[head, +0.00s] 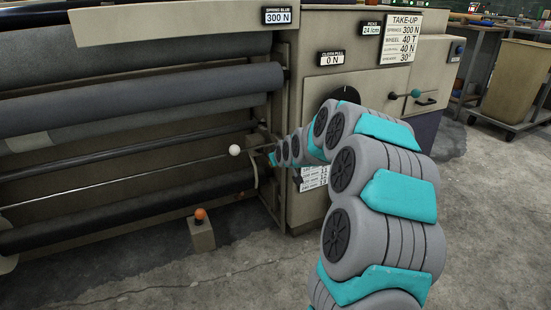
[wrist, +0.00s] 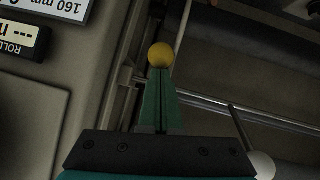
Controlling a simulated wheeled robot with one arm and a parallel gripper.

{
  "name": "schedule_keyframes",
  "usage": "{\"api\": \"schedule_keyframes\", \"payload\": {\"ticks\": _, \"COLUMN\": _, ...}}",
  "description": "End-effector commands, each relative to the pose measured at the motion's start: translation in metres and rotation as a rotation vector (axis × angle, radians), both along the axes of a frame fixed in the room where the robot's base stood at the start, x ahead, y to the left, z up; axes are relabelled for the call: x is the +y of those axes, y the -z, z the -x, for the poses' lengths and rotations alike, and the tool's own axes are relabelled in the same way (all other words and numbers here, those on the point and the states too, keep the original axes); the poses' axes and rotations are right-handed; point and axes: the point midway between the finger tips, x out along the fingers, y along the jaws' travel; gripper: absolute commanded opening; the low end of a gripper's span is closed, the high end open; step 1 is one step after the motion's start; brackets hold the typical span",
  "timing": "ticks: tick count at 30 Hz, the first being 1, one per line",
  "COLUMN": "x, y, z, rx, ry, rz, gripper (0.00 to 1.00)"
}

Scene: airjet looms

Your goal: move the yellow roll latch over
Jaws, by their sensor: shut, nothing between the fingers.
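The yellow roll latch shows as a round yellow knob (wrist: 161,55) in the wrist view, straight ahead of my fingertips. My gripper (wrist: 160,74) is shut and empty, its teal fingers pressed together. The tips look close to the knob's lower edge; I cannot tell whether they touch it. In the head view my gripper (head: 272,158) reaches the left side of the loom's end housing, beside the rolls. The yellow knob does not show in the head view.
A white ball on a rod (head: 234,150) is left of my gripper; it also shows in the wrist view (wrist: 262,165). Large cloth rolls (head: 140,98) lie left. The housing (head: 318,84) stands right. An orange-knobbed post (head: 202,235) stands low. The floor in front is open.

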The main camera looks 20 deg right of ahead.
Motion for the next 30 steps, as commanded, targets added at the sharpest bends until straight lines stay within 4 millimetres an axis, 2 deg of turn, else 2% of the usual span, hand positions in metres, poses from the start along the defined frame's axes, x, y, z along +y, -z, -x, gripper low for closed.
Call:
{"api": "schedule_keyframes", "payload": {"ticks": 1, "x": 0.0, "y": 0.007, "z": 0.001, "rx": -0.021, "ry": 0.0, "rz": -0.004, "gripper": 0.0}}
{"api": "schedule_keyframes", "payload": {"ticks": 4, "x": 0.0, "y": 0.01, "z": 0.0, "rx": -0.078, "ry": 0.0, "rz": -0.006, "gripper": 0.0}}
{"api": "schedule_keyframes", "payload": {"ticks": 13, "x": 0.0, "y": 0.024, "z": -0.001, "rx": -0.076, "ry": 0.0, "rz": -0.002, "gripper": 0.0}}
{"api": "schedule_keyframes", "payload": {"ticks": 21, "x": 0.0, "y": 0.057, "z": 0.003, "rx": -0.071, "ry": 0.0, "rz": -0.003, "gripper": 0.0}}
{"api": "schedule_keyframes", "payload": {"ticks": 30, "x": 0.0, "y": 0.079, "z": 0.001, "rx": -0.075, "ry": 0.0, "rz": -0.003, "gripper": 0.0}}
